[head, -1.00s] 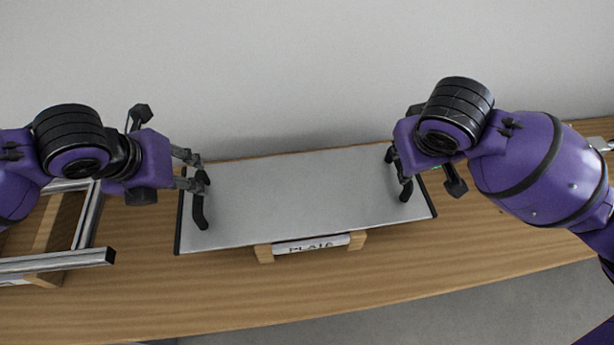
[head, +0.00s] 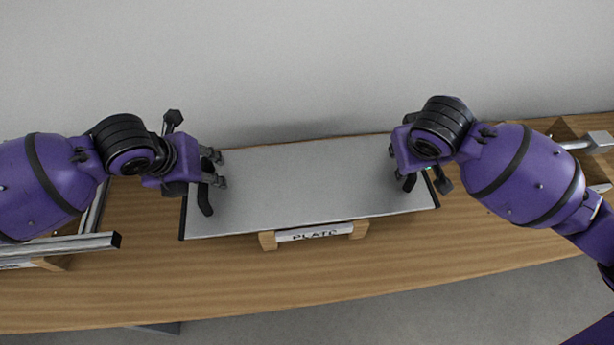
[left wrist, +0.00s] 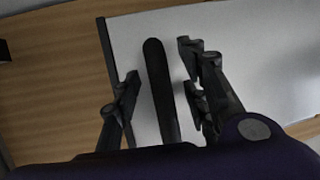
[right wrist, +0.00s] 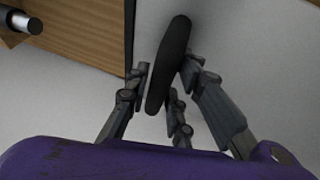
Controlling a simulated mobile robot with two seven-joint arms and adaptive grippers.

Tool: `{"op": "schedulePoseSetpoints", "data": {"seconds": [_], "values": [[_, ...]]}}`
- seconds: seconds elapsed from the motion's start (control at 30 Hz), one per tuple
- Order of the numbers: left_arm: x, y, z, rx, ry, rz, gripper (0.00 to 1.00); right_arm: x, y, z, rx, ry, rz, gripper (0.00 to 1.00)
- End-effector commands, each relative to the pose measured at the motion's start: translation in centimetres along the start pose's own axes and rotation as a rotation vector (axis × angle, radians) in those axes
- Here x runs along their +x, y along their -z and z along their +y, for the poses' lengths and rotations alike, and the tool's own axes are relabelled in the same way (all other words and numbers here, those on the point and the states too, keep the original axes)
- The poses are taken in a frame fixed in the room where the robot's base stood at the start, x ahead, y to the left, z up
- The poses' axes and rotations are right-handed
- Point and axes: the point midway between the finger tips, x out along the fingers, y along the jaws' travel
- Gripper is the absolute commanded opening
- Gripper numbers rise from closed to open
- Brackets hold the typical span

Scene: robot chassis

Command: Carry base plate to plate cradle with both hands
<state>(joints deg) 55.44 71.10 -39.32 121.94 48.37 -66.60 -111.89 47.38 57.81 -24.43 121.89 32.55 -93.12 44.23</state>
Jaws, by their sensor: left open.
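The base plate (head: 300,185) is a flat light-grey panel with dark end edges and a black handle near each end. It lies over the wooden plate cradle (head: 267,241), whose front label reads PLATE; most of the cradle is hidden beneath. My left gripper (head: 219,168) is open over the left handle (head: 206,202). In the left wrist view that handle (left wrist: 162,90) stands between the spread fingers with gaps. My right gripper (head: 405,178) is at the right handle. In the right wrist view its fingers flank this handle (right wrist: 168,65) closely; whether they grip is unclear.
A metal-railed frame (head: 60,246) stands on the wooden bench (head: 300,275) to the left, near my left arm. Another wood-and-metal fixture (head: 562,130) is at the far right. A plain wall (head: 300,60) is behind. The bench front is clear.

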Motion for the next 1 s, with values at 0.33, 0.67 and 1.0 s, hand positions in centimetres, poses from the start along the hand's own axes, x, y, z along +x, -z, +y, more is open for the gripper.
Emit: {"op": "schedulePoseSetpoints", "data": {"seconds": [0.33,0.67,1.0], "values": [[0.06,-0.01,0.03,0.000,0.000,0.000,0.30,0.07,-0.01,-0.01,0.000,0.000,0.000,0.11],[0.05,-0.04,0.08,-0.001,-0.002,-0.001,0.00,0.06,-0.01,0.03,0.002,-0.001,-0.001,0.00],[-0.11,-0.34,0.05,-0.002,-0.001,-0.007,0.00,-0.09,0.25,0.15,0.005,-0.003,0.005,0.00]]}}
